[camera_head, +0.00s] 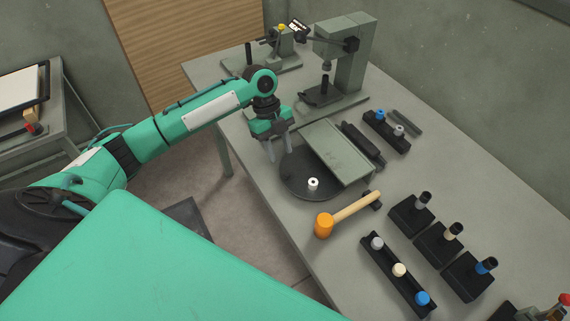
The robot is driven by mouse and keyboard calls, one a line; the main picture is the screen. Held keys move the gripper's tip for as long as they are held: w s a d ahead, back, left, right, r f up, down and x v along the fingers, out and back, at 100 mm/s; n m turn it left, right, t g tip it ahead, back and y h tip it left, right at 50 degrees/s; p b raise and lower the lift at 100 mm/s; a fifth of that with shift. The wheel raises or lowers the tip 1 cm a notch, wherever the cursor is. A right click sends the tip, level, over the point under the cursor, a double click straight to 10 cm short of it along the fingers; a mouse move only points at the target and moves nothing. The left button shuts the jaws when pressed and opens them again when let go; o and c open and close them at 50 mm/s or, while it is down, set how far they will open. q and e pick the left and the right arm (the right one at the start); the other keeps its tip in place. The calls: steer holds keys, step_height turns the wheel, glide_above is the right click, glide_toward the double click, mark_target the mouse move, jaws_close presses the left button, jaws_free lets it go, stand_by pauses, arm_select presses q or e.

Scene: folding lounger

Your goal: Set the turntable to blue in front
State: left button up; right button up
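The turntable (300,184) is a dark round disc on the bench near its front edge. A white peg with a dark centre (313,184) stands on its near part. A grey-green flat cover (335,152) hides the disc's right part, and no blue piece shows on the visible part. My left gripper (279,157) is over the far left rim of the turntable, fingers pointing down and apart, with nothing between them. I cannot tell whether a fingertip touches the disc. My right gripper is out of view.
A mallet with an orange head (324,225) lies nearest the turntable. A black rack (397,272) holds grey, cream and blue pegs; another rack (386,131) holds blue and grey ones. Black blocks with handles (438,245) stand at right. A press (346,62) stands behind.

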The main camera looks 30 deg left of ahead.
mark_target(287, 174)
arm_select(q)
steer(key=p+x, duration=0.1)
steer(key=x, duration=0.5)
steer(key=shift+s+d+f, duration=0.1)
steer(key=shift+d+f, duration=0.05)
steer(key=shift+f, duration=0.25)
jaws_close()
